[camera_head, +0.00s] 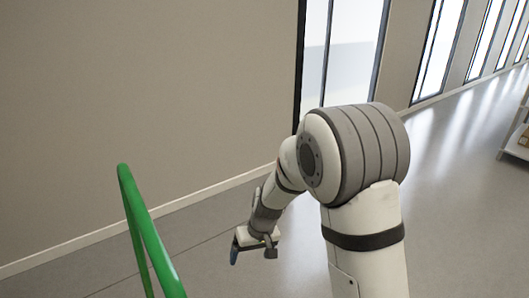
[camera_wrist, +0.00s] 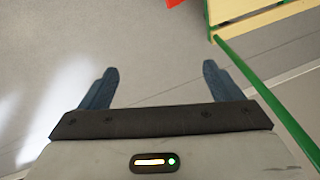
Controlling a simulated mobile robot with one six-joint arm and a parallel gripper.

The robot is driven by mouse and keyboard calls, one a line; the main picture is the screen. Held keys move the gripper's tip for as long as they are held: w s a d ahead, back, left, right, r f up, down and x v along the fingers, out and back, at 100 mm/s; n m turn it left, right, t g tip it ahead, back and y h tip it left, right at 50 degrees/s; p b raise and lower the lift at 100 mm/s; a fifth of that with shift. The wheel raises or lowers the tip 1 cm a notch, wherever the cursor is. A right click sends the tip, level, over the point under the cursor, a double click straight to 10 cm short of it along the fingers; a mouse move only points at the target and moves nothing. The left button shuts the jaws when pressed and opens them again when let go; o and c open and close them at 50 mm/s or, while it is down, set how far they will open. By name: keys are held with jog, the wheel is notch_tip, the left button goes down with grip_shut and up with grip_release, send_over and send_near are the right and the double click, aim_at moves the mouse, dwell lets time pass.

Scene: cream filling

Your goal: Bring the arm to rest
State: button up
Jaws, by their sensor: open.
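My gripper (camera_wrist: 157,88) is open in the wrist view, its two blue fingers spread wide with only grey floor between and beyond them. In the head view my gripper (camera_head: 252,250) is small and hangs low, left of my arm's large grey joint, above the floor. My arm rises from the bottom of the head view and bends over to the left. Nothing is held.
A green bar (camera_head: 148,240) stands at the lower left, and a green bar (camera_wrist: 262,88) runs beside a yellowish panel (camera_wrist: 240,12) in the wrist view. A red thing (camera_wrist: 174,3) shows at the top edge. A wall (camera_head: 150,90) stands behind; a shelf (camera_head: 518,140) is far right. Floor (camera_head: 455,220) is clear.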

jog(key=s+d+r+m+h+p, duration=0.1)
jog(key=s+d+r+p, duration=0.2)
jog(key=s+d+r, duration=0.3)
jog(key=s+d+r+m+t+p, duration=0.1)
jog(key=s+d+r+p, duration=0.3)
jog(key=r, duration=0.9)
jog(key=s+d+r+m+t+h+p, duration=0.1)
jog(key=s+d+r+m+p, duration=0.1)
jog(key=s+d+r, duration=0.6)
jog(key=shift+d+r+h+p, duration=0.15)
jog(key=shift+r+h+p, duration=0.15)
jog(key=shift+r+p, duration=0.4)
jog(key=shift+s+d+r, duration=0.1)
jog(key=shift+s+d, duration=0.15)
jog(key=shift+s, duration=0.25)
jog(key=shift+c, duration=0.2)
